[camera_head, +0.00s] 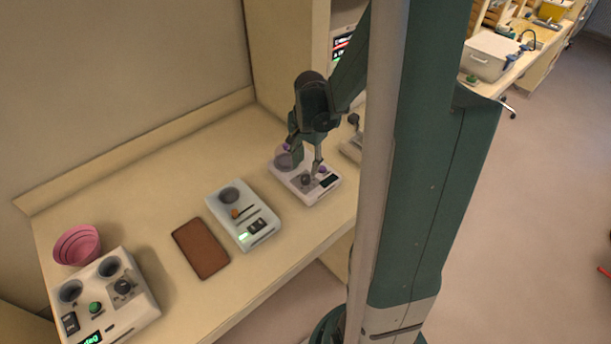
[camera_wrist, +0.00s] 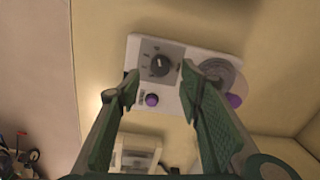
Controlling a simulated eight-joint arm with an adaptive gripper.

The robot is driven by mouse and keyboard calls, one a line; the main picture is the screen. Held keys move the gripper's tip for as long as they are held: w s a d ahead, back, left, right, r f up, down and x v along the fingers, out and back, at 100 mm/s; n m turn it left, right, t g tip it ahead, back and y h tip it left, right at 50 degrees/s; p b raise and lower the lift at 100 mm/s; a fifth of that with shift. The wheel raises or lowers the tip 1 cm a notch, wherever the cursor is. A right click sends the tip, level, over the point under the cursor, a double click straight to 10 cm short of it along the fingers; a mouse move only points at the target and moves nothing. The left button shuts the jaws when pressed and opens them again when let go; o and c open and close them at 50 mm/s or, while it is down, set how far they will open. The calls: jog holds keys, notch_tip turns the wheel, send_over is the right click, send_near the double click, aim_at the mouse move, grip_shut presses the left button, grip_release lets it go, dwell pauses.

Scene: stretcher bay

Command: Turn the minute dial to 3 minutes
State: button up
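A white device (camera_head: 317,197) stands at the right end of the bench, under my gripper (camera_head: 308,165). Its dark square plate carries a round dial (camera_head: 306,180) with marks around it. In the wrist view the dial (camera_wrist: 160,63) shows a light pointer line toward the top of its face; the marks are too small to read. My gripper (camera_wrist: 158,76) is open, its fingertips apart on either side of the dial, with nothing visibly held. I cannot tell whether they touch the device. A purple button (camera_wrist: 151,99) and a round clear-lidded well (camera_wrist: 212,78) are beside the dial.
A white device with an orange knob (camera_head: 235,213), a brown mat (camera_head: 201,248), a device with a green button (camera_head: 96,308) and a pink bowl (camera_head: 78,245) lie to the left. A wall panel (camera_head: 290,60) rises behind the right device.

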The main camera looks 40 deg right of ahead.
aim_at(305, 177)
jog(key=shift+w+f, duration=0.1)
jog(key=shift+f, duration=3.2)
jog(key=shift+c, duration=0.2)
jog(key=c, duration=0.9)
